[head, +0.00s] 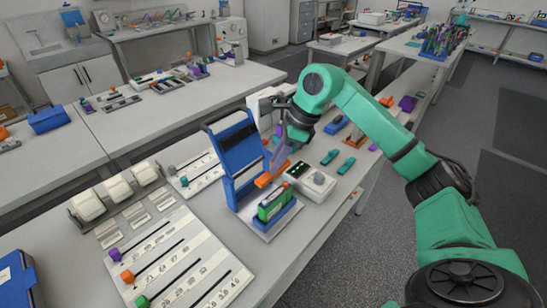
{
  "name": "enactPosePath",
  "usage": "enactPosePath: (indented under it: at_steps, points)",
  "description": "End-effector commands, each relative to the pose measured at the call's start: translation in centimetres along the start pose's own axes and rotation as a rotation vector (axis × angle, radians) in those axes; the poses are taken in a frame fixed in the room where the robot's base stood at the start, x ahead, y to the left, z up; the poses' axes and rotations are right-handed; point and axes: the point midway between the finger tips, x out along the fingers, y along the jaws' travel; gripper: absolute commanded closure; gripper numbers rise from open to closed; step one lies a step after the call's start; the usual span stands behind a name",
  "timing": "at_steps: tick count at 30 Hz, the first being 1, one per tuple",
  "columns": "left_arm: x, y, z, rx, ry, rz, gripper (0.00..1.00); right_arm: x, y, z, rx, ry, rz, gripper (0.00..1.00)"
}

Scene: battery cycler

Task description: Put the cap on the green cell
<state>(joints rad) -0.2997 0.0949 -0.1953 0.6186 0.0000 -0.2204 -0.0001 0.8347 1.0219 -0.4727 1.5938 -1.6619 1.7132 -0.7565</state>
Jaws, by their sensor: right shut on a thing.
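The green cell (272,208) stands in a blue holder on a pale base at the near edge of the bench. My right gripper (272,166) comes down from above, just behind and above the cell. It is shut on a small orange piece (264,181), which looks like the cap. The orange piece is close to the top of the cell; I cannot tell whether they touch. The fingertips are small and partly hidden by the gripper body. My left gripper is not in view.
A blue upright frame (230,148) stands just left of the cell. A pale box with a small display (310,180) is to the right. A slider panel (180,262) lies in front left. Two teal pieces (346,165) lie on the bench at right.

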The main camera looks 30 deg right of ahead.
Motion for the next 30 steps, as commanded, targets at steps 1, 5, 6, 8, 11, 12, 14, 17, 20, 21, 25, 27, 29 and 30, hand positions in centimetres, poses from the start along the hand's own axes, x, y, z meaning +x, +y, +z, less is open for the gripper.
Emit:
enactPosePath:
  at_steps: [1, 5, 6, 8, 11, 12, 14, 17, 20, 21, 25, 27, 29, 30]
  points:
    - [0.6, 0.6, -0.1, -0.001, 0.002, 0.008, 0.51, 0.6, 0.0, -0.2, 0.001, 0.0, 0.0, 1.0]
    - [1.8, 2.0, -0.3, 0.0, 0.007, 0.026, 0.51, 1.8, 0.0, -0.8, 0.001, 0.0, 0.0, 1.0]
    - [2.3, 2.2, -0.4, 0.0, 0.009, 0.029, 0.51, 2.3, 0.0, -0.9, 0.001, 0.0, 0.0, 1.0]
    - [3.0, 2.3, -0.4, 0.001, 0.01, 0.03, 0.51, 3.0, 0.0, -1.2, 0.001, 0.0, 0.001, 1.0]
    - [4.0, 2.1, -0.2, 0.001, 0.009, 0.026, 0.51, 4.2, 0.0, -1.7, 0.001, 0.0, 0.001, 1.0]
    - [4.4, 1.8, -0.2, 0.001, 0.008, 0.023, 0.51, 4.6, 0.0, -1.9, 0.001, 0.0, 0.0, 1.0]
    - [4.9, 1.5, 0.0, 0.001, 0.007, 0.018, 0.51, 5.3, 0.0, -2.2, 0.002, 0.0, 0.0, 1.0]
    - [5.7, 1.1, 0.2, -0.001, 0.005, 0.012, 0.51, 6.2, 0.0, -2.6, 0.002, 0.0, -0.001, 1.0]
    - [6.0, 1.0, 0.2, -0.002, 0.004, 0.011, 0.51, 6.7, 0.0, -2.8, 0.002, 0.0, -0.001, 1.0]
    - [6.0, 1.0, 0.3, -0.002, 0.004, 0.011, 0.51, 6.7, 0.0, -2.8, 0.002, 0.0, -0.001, 1.0]
    - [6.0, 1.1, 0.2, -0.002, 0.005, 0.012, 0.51, 6.7, 0.0, -2.8, 0.002, 0.0, -0.001, 1.0]
    - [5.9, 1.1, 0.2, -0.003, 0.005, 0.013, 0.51, 6.6, 0.0, -2.7, 0.002, 0.0, -0.001, 1.0]
    - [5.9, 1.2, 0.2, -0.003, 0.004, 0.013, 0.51, 6.6, 0.0, -2.7, 0.002, 0.0, -0.001, 1.0]
    - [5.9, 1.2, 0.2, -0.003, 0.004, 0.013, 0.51, 6.6, 0.0, -2.7, 0.002, 0.0, -0.001, 1.0]
